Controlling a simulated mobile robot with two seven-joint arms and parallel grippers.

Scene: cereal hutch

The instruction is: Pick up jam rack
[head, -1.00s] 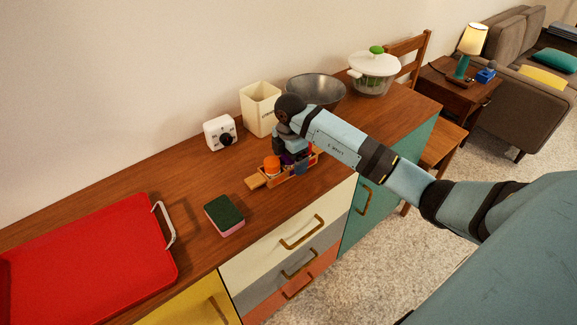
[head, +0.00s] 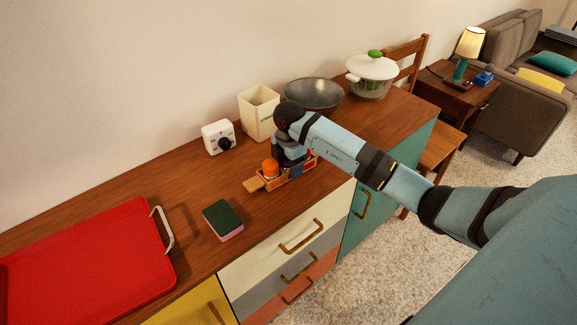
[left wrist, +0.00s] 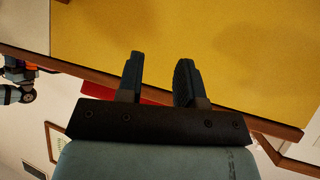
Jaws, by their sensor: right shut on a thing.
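The jam rack (head: 255,185) is a small wooden carrier with a handle end sticking out to the left. It stands on the wooden sideboard top near the front edge and holds small jars, one with an orange lid (head: 270,168). My right gripper (head: 291,170) reaches down into the rack from above and is shut on it. The fingertips and part of the rack are hidden by the gripper and wrist. My left gripper (left wrist: 160,60) shows in the left wrist view, its two fingers apart with nothing between them, in front of a yellow surface.
A green and pink sponge (head: 223,220) and a red tray (head: 85,255) lie left of the rack. Behind it stand a white timer (head: 217,138), a cream canister (head: 258,113) and a metal bowl (head: 314,92). A lidded pot (head: 371,78) stands further right.

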